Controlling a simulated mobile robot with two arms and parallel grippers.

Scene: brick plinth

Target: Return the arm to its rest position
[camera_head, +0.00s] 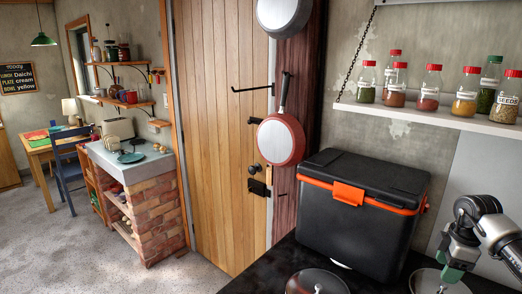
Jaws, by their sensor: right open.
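My right arm comes in from the right edge, low in the view. Its gripper (453,272) points down at the lower right, in front of a pale wall panel and to the right of the black cooler. It is open, and I see nothing held in it. A round lid or pan (425,282) shows at the bottom edge, below and beside the gripper; whether they touch I cannot tell. My left gripper is not in view.
A black cooler (345,228) with an orange latch stands on the dark counter. Another lid (317,282) lies in front. Above hangs a shelf (450,120) with several spice jars. A red pan (280,140) hangs by the door. A brick plinth (158,222) stands further left.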

